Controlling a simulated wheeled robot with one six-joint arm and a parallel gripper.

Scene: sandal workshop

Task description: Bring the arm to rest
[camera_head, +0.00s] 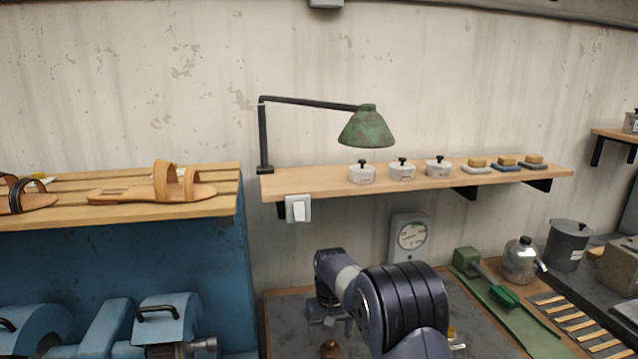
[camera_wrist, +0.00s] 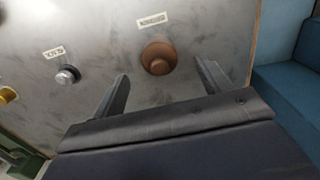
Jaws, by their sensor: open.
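My gripper (camera_wrist: 162,92) is open and empty in the wrist view, its two fingers apart above a grey worktop (camera_wrist: 120,30). A round copper-brown knob-like piece (camera_wrist: 160,58) with a label beside it lies beyond and between the fingers. I cannot tell how far the fingers are from it. In the head view my arm reaches over the bench in the lower middle, and its links hide part of the worktop. The brown piece (camera_head: 330,348) also shows at the lower edge of the head view.
A shelf (camera_head: 330,184) with a green lamp (camera_head: 367,127) and lidded pots (camera_head: 402,170) runs above the bench.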

